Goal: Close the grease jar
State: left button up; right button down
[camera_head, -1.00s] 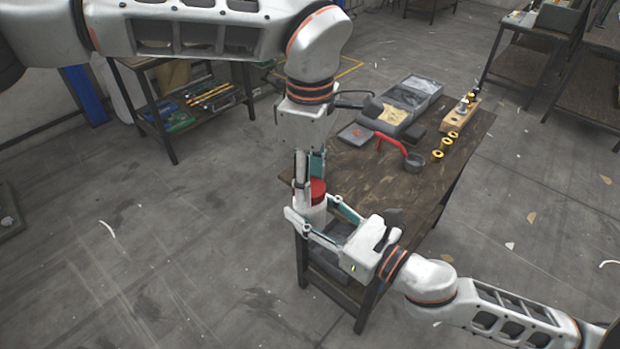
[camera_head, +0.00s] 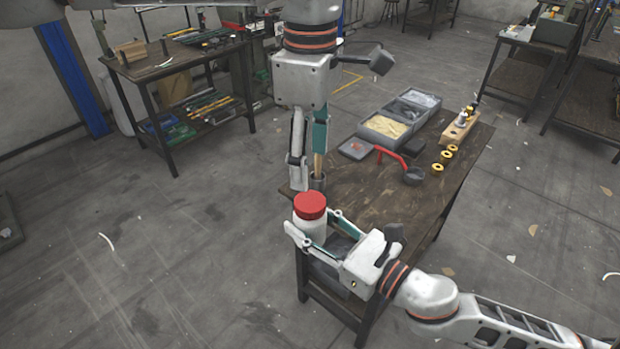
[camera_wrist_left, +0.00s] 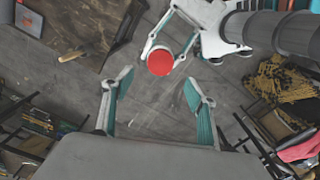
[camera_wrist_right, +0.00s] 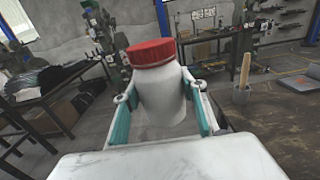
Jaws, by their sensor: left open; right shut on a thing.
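The grease jar (camera_head: 311,224) is a white jar with its red lid (camera_head: 311,205) sitting on top. My right gripper (camera_head: 312,238) is shut around the white body and holds the jar upright, near the table's front left corner. In the right wrist view the jar (camera_wrist_right: 163,100) stands between the fingers, with the lid (camera_wrist_right: 151,53) on its mouth. My left gripper (camera_head: 307,176) is open and empty, above and apart from the lid. In the left wrist view the lid (camera_wrist_left: 160,61) lies beyond the open fingers (camera_wrist_left: 158,105). Whether the lid is fully tight cannot be told.
The wooden table (camera_head: 375,200) carries grey bins (camera_head: 385,128), a red-handled tool (camera_head: 390,154), yellow rings (camera_head: 445,160) and a wooden block (camera_head: 459,130). A grey cup with a wooden stick (camera_head: 318,180) stands behind the jar. Free floor lies to the left.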

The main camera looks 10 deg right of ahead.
pick_arm(q)
notch_tip(320, 180, up, 4)
jog(key=shift+f, duration=0.25)
dwell(0.5)
